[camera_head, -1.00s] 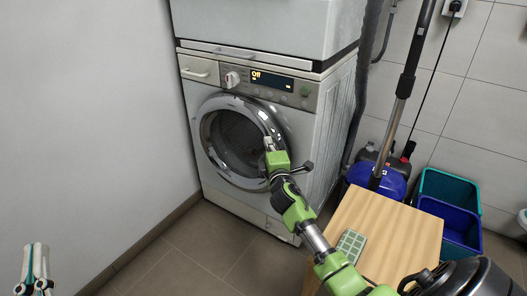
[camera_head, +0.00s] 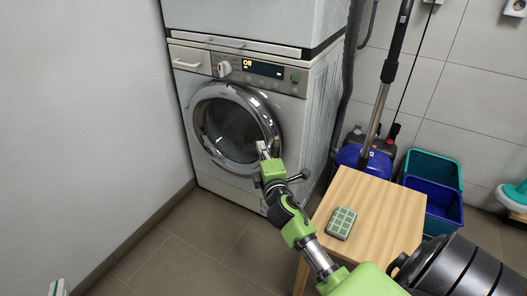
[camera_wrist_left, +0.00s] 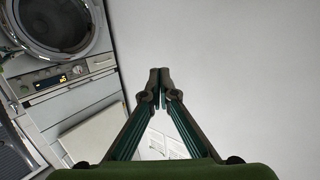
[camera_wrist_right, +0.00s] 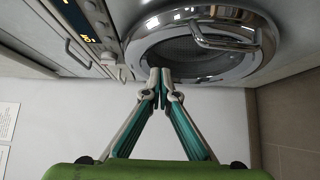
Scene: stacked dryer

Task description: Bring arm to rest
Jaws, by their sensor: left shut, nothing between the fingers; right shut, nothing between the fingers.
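My right arm reaches from the lower right toward the white washing machine (camera_head: 245,107). Its gripper (camera_head: 262,147) is shut and empty. In the head view it overlaps the lower right rim of the round chrome door (camera_head: 205,98). In the right wrist view the shut fingertips (camera_wrist_right: 160,76) show just below the door ring (camera_wrist_right: 140,45), with the door handle (camera_wrist_right: 225,40) further up. I cannot tell whether they touch. The door looks shut. My left gripper (camera_head: 58,288) barely shows at the bottom left. In the left wrist view its fingertips (camera_wrist_left: 160,76) are shut and empty before the grey wall.
A wooden stool (camera_head: 385,205) with a green gridded block (camera_head: 341,223) stands right of the machine, near my right arm. Behind it are a blue vacuum cleaner (camera_head: 365,157) and a blue bucket (camera_head: 440,205). The floor (camera_head: 200,250) on the left is clear, beside a grey wall (camera_head: 80,120).

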